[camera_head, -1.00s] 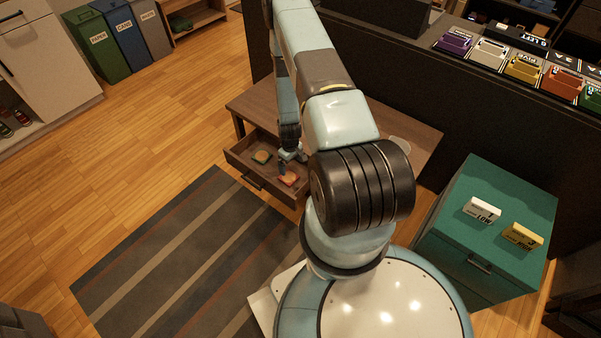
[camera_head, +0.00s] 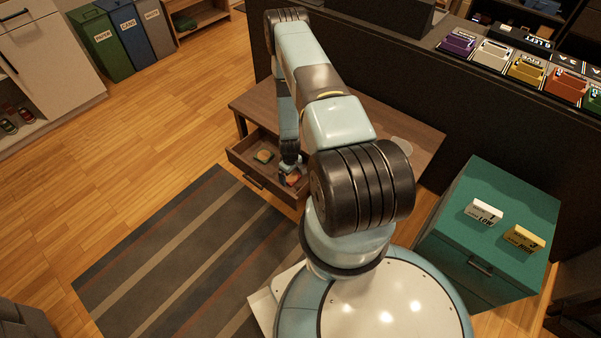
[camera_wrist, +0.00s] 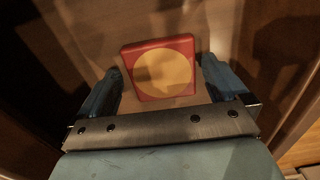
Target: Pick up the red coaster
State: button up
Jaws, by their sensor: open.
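The red coaster (camera_wrist: 160,68) is a red square with a yellow-orange round centre. It lies in the open drawer (camera_head: 240,160) of the brown table, and in the head view the red coaster (camera_head: 294,180) is partly covered by my gripper. My gripper (camera_wrist: 163,80) is open, with one blue finger on each side of the coaster in the wrist view. I cannot tell whether the fingers touch it. A second coaster (camera_head: 263,156), greenish with an orange centre, lies to the left in the same drawer.
The drawer walls are close around my gripper. The brown table (camera_head: 400,125) stands above and behind the drawer, with a pale round thing on top. A striped rug (camera_head: 180,260) lies in front. A green cabinet (camera_head: 500,190) stands at the right.

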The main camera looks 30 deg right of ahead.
jog(key=shift+c, duration=0.5)
jog(key=c, duration=0.9)
